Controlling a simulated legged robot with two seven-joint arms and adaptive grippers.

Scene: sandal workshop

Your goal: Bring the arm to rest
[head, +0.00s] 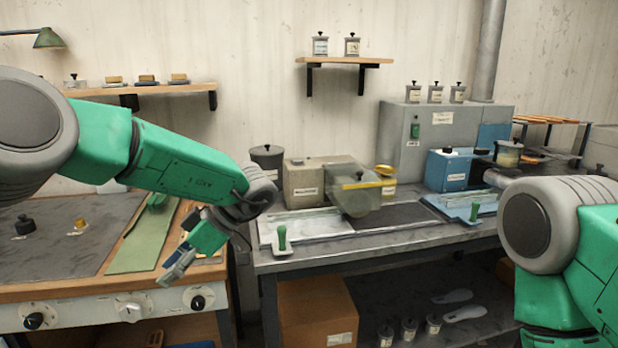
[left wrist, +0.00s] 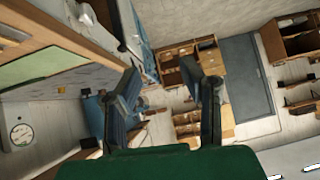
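My left arm (head: 175,160) comes in from the left, green with grey joints. My left gripper (head: 178,268) hangs over the right edge of the left bench, its fingers pointing down and to the left. In the left wrist view the left gripper (left wrist: 167,95) has its two fingers spread apart with nothing between them. My right arm (head: 565,240) shows at the right edge as a grey joint and green link. The right gripper is outside both views.
The left bench (head: 65,292) has a green strip (head: 145,240) and knobs. The right bench (head: 350,258) carries a trough with a green-handled tool (head: 282,240), a grey machine (head: 310,182) and a blue box (head: 447,170). A cardboard box (head: 316,312) sits below. A gap separates the benches.

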